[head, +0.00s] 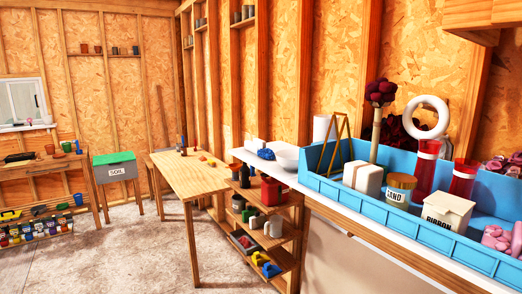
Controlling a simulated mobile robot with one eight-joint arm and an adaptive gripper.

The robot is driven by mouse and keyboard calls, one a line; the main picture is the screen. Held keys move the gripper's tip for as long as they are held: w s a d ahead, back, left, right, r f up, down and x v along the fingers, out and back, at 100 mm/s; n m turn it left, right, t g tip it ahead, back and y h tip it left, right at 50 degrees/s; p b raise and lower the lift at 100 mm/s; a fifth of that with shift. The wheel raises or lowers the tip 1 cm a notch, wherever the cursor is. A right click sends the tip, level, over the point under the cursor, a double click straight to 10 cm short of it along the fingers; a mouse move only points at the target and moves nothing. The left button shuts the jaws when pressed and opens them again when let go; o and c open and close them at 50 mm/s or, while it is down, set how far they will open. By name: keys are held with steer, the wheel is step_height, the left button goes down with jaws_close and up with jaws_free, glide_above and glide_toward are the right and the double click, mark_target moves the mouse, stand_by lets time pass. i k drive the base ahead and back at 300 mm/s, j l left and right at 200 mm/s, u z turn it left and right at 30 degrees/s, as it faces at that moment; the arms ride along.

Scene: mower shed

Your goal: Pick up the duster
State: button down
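The thing that looks most like a duster is a dark red, fluffy head (381,92) on a light wooden stick (376,135). It stands upright behind the white block in the blue tray (440,229), on the right side of the head view. Its lower end is hidden. A second dark red fluffy mass (398,140) shows behind the tray, and I cannot tell what it is. My gripper is not in view.
In the tray are a white block (362,178), a labelled jar (399,189), red cylinders (425,168) and a white ribbon box (446,212). A white bowl (286,158) is left of the tray. A wooden table (190,174) stands further left; the concrete floor (130,250) in front is clear.

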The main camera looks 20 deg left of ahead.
mark_target(259, 147)
steer(key=i+j, duration=0.2)
steer(key=j, duration=0.15)
steer(key=i+j, duration=0.15)
steer(key=j, duration=0.2)
steer(key=i+j+u, duration=0.1)
steer(key=j, duration=0.25)
steer(key=i, duration=0.1)
